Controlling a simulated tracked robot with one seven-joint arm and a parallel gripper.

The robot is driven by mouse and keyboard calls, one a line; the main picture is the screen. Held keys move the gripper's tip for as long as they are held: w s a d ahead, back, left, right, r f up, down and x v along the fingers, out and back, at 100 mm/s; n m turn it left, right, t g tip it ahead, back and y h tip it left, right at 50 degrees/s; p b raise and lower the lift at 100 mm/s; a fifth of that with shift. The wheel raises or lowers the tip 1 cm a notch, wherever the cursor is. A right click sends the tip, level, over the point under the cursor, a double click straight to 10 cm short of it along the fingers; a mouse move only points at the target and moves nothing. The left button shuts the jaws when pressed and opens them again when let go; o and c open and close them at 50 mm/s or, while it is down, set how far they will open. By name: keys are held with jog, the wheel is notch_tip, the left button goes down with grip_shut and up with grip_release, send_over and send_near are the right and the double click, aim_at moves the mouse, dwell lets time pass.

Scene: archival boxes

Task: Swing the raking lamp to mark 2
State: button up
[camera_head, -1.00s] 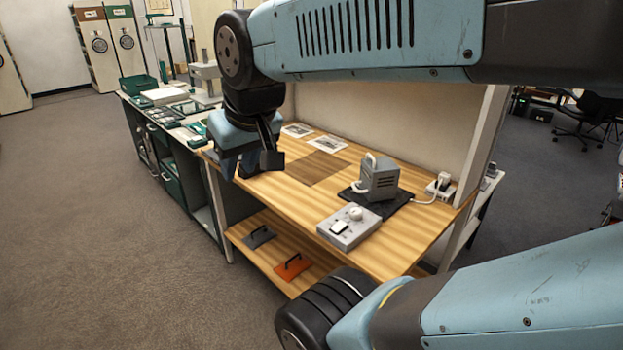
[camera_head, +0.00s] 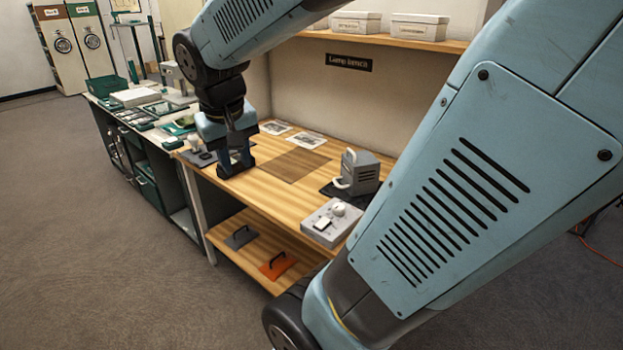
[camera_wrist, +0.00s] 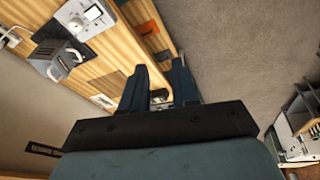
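My gripper (camera_head: 236,168) points down over the left end of the wooden bench (camera_head: 270,202). In the wrist view its two fingers (camera_wrist: 160,76) stand apart. A small dark and pale thing (camera_wrist: 158,94) shows between them, mostly hidden. In the head view a dark base with a pale knob (camera_head: 194,146) stands at the bench's left end, partly behind my gripper. I cannot tell whether it is the raking lamp, and I see no readable mark 2. A grey vented unit (camera_head: 364,172) with a white handle sits on a dark mat at the right.
A grey control box (camera_head: 331,222) with a knob and switch lies near the bench's front edge. A grey plate (camera_head: 240,237) and an orange plate (camera_head: 277,265) with handles lie on the lower shelf. Prints (camera_head: 307,140) lie at the back.

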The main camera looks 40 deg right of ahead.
jog(key=w+d+f+m+g+h, duration=0.2)
jog(key=w+d+f+g, duration=0.15)
jog(key=d+f, duration=0.3)
jog(key=w+d+f+m+g+h, duration=0.1)
jog(key=w+d+f+g+h, duration=0.2)
jog(key=w+d+f, duration=0.3)
jog(key=g+h, duration=0.3)
jog(key=h, duration=0.4)
send_near(336, 182)
jog(key=x, duration=1)
jog(key=shift+f, duration=0.35)
grip_shut()
jog(key=shift+a, duration=0.1)
